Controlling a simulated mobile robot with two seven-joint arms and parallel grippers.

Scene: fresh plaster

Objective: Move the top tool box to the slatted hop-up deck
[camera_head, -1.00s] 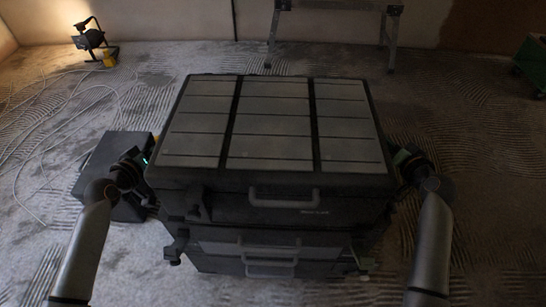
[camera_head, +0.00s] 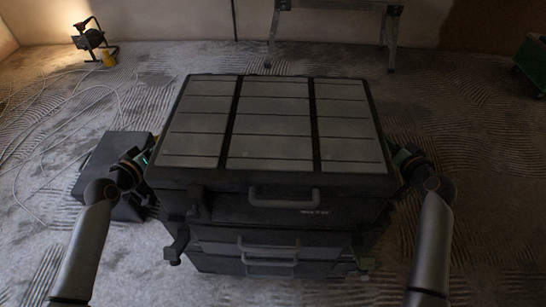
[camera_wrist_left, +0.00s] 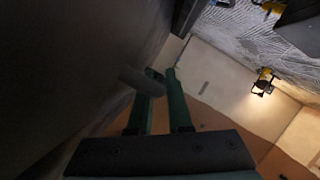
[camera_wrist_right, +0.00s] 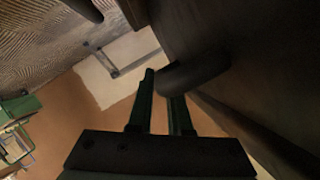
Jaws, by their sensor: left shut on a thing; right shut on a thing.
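The top tool box (camera_head: 268,133) is a wide black box with grey panels on its lid and a front handle. It appears level, above a stack of lower tool boxes (camera_head: 262,250); I cannot tell whether a gap separates them. My left gripper (camera_head: 146,160) is shut on its left side handle (camera_wrist_left: 141,81). My right gripper (camera_head: 402,158) is shut on its right side handle (camera_wrist_right: 196,72). A metal-legged stand, apparently the hop-up deck (camera_head: 340,5), is at the far wall; its top is mostly cut off by the frame edge.
A dark case (camera_head: 103,160) lies on the floor at the left, close to my left arm. A lit work lamp (camera_head: 92,38) stands at the back left, with pale cable (camera_head: 62,105) looping over the floor. A green object (camera_head: 532,62) is at the far right.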

